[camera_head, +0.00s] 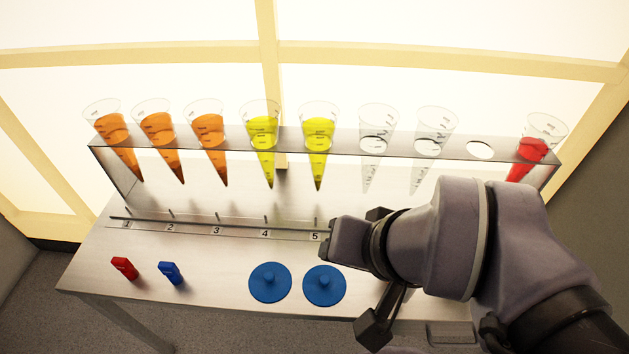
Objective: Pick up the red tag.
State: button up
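The red tag (124,268) is a small block lying on the metal bench at the front left, with nothing touching it. A similar blue tag (171,273) lies just to its right. My gripper (374,270) is over the right half of the bench, well to the right of the red tag. Its two dark fingers show apart, one on the near side and one on the far side of my wrist. My wrist hides the middle of the gripper. I see nothing held between the fingers.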

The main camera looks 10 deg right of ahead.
aim_at(126, 266)
jog(key=i+j+z, duration=0.1)
jog(key=j+z, duration=0.15)
jog(key=j, duration=0.5)
jog(key=j+z, duration=0.25)
jog(key=j, duration=0.45)
jog(key=j+z, duration=0.25)
jog(key=j, duration=0.5)
jog(key=k+j+z, duration=0.25)
jog(key=j, duration=0.45)
jog(key=i+l, duration=0.1)
jog(key=l, duration=0.2)
jog(key=i+l, duration=0.1)
jog(key=l, duration=0.25)
jog(key=l+u, duration=0.35)
jog(key=l, duration=0.4)
jog(key=l+u, duration=0.3)
jog(key=l, duration=0.45)
jog(key=k+l+u, duration=0.1)
jog(key=l+u, duration=0.25)
jog(key=l, duration=0.4)
jog(key=u, duration=1.6)
